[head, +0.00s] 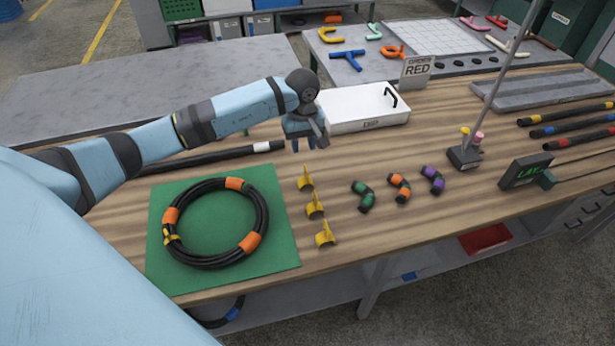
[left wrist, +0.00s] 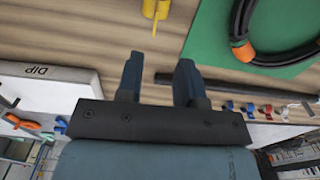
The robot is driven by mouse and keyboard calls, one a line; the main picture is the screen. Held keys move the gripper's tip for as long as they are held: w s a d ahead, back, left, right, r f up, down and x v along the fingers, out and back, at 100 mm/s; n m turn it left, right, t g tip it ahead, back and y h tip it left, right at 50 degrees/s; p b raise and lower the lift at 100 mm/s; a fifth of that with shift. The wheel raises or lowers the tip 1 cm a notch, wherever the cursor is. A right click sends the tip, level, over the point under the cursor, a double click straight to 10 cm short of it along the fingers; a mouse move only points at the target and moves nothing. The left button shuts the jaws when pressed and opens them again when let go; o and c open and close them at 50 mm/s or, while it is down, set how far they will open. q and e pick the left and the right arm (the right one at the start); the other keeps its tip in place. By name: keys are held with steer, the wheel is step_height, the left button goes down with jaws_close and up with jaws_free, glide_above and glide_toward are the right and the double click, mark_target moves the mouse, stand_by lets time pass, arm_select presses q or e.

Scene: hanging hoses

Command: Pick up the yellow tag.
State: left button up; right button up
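Three small yellow tag-like pieces stand in a row on the wooden table in the head view, a far one (head: 306,181), a middle one (head: 315,206) and a near one (head: 325,236). Another small yellow piece (head: 171,238) sits on the left side of the coiled hose. My left gripper (head: 306,145) points down above the table, beyond the far yellow piece. In the left wrist view its fingers (left wrist: 160,72) are apart with nothing between them. A yellow piece (left wrist: 150,14) shows at the top edge there, ahead of the fingers and apart from them. My right gripper is not in view.
A black hose coil (head: 262,208) with orange bands lies on a green mat (head: 285,255). A white DIP box (head: 345,127) stands beside my left gripper. Short hose pieces (head: 398,188) lie right of the yellow row. A thin pole on a base (head: 463,158) rises further right.

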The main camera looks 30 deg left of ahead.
arm_select(q)
glide_above(306, 169)
step_height(306, 169, down, 4)
steer(key=shift+a+f, duration=0.25)
steer(key=shift+f, duration=0.4)
step_height(306, 169, down, 5)
steer(key=shift+w+d+r+p, duration=0.1)
steer(key=shift+w+p, duration=0.05)
steer(key=shift+p, duration=0.6)
jaws_close()
